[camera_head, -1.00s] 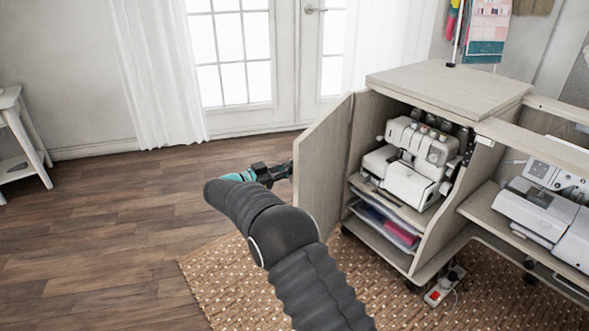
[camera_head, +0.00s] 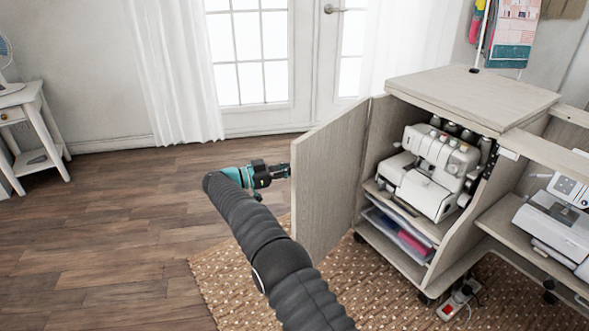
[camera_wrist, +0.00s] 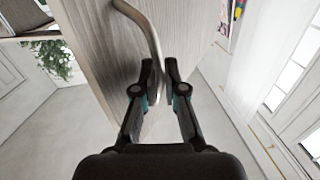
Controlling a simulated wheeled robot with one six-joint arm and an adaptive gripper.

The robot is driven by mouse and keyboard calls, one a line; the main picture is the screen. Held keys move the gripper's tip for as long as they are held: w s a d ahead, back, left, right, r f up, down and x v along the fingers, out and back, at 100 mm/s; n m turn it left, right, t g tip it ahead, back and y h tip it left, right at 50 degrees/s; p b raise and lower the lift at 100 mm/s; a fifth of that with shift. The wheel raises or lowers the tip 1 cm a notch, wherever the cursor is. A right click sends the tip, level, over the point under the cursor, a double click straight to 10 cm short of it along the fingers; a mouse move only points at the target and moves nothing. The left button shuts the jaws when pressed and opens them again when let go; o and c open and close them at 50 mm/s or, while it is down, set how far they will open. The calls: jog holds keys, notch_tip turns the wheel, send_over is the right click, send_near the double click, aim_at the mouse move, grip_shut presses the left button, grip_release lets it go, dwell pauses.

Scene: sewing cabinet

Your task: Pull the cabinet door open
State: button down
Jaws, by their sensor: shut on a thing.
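The cabinet door (camera_head: 331,178) is a light wood-grain panel that stands wide open, swung out to the left of the cabinet (camera_head: 470,93). In the wrist view the door panel (camera_wrist: 105,45) fills the upper middle, with a curved metal handle (camera_wrist: 150,25) on its face. My gripper (camera_head: 282,171) is at the door's outer edge in the head view. In the wrist view its two fingers (camera_wrist: 160,82) are close together around the lower part of the handle. The handle is hidden behind the door in the head view.
A white sewing machine (camera_head: 430,170) sits on the cabinet's upper shelf, above shelves with folded items. Another machine (camera_head: 555,225) is at the right. A woven rug (camera_head: 235,285) lies under the cabinet. The wooden floor (camera_head: 110,230) to the left is clear up to a white side table (camera_head: 38,125).

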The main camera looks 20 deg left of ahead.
dwell(0.3)
jog(key=c, duration=1.3)
grip_release()
jog(key=shift+a, duration=0.1)
jog(key=shift+o, duration=0.2)
jog(key=shift+r, duration=0.1)
